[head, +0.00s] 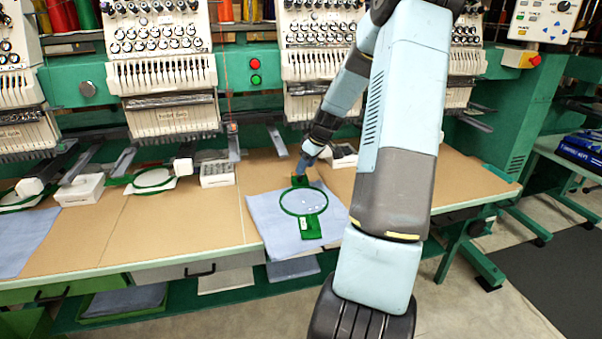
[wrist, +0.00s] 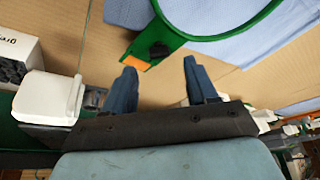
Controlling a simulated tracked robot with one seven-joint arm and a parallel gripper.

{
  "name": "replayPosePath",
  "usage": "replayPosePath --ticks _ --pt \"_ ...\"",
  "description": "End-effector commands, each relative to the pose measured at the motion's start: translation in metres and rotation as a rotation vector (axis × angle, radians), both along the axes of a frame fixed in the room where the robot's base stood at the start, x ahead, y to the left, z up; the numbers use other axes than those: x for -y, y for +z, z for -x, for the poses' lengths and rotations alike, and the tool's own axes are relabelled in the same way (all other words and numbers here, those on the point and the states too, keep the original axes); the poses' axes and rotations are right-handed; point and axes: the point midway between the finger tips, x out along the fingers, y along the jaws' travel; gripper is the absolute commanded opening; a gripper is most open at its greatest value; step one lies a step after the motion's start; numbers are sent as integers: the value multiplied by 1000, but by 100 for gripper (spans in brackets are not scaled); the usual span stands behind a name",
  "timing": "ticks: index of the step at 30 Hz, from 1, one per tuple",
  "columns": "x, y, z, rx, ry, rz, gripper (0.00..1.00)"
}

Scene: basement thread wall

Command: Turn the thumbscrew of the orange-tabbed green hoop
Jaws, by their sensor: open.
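The green hoop (head: 282,203) lies on a light blue cloth (head: 262,225) on the tan table, with a green tab carrying a white label at its near side. In the wrist view the hoop's green rim (wrist: 238,34) curves across the top. Its orange tab (wrist: 138,65) and dark thumbscrew (wrist: 159,50) are at the rim's lower left end. My gripper (wrist: 160,72) is open, its two blue fingers apart and nothing between them. The thumbscrew is just beyond the fingertips, roughly between them. In the head view my gripper (head: 302,166) is at the hoop's far side, and the thumbscrew is too small to make out.
Embroidery machine heads (head: 160,60) stand along the back, with arms reaching over the table. A white box with small parts (head: 217,174) sits left of the cloth. Another green hoop (head: 152,178) is further left.

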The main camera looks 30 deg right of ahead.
Motion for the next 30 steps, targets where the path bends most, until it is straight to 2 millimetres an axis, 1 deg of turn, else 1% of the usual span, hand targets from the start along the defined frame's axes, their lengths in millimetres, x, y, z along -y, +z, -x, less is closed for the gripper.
replayPosePath --ticks 1,6,9,13,18,30 --pt "3 11 3 3 -3 3 57" --pt "9 42 14 2 -1 4 57" --pt "12 57 19 2 -2 3 57" --pt "14 72 24 1 -1 2 57" --pt "16 81 27 1 1 1 57" --pt "13 84 28 -2 1 3 57"
